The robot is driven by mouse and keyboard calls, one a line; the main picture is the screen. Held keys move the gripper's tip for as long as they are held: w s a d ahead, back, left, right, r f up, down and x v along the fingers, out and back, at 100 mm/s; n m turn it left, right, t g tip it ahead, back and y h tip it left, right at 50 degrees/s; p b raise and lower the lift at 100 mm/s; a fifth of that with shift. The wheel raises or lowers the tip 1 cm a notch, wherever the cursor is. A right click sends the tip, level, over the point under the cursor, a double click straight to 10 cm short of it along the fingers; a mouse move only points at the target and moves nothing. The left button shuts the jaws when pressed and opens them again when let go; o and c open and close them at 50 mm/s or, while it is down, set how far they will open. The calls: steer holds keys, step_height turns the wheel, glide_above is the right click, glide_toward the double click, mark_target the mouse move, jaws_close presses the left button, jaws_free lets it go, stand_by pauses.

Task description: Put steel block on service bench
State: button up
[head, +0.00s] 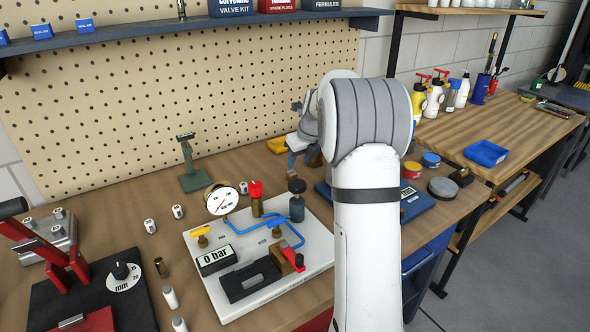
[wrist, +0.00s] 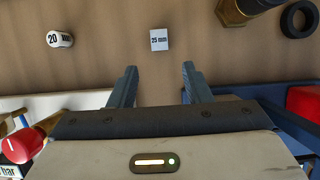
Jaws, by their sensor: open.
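My gripper (wrist: 159,82) is open and empty, with its two blue fingers apart above a brown wooden surface. In the head view, my arm hides much of the gripper (head: 296,158). In the wrist view, a small pale block marked "25 mm" (wrist: 159,40) lies just beyond the fingertips, roughly centred between them; I cannot tell if it is the steel block. A grey metal block (head: 37,252) with small white labelled pieces on top stands at the far left in the head view. Which bench is the service bench is not marked; a wooden bench (head: 462,140) stands at the right.
A white board (head: 215,292) with a gauge, blue tubing and valves stands in front. A press with red levers (head: 70,255) is at the left. A blue tray (head: 486,153) and several bottles stand on the right bench.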

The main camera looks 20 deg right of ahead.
steer(key=v, duration=0.4)
steer(key=shift+r, duration=0.1)
stand_by(0.3)
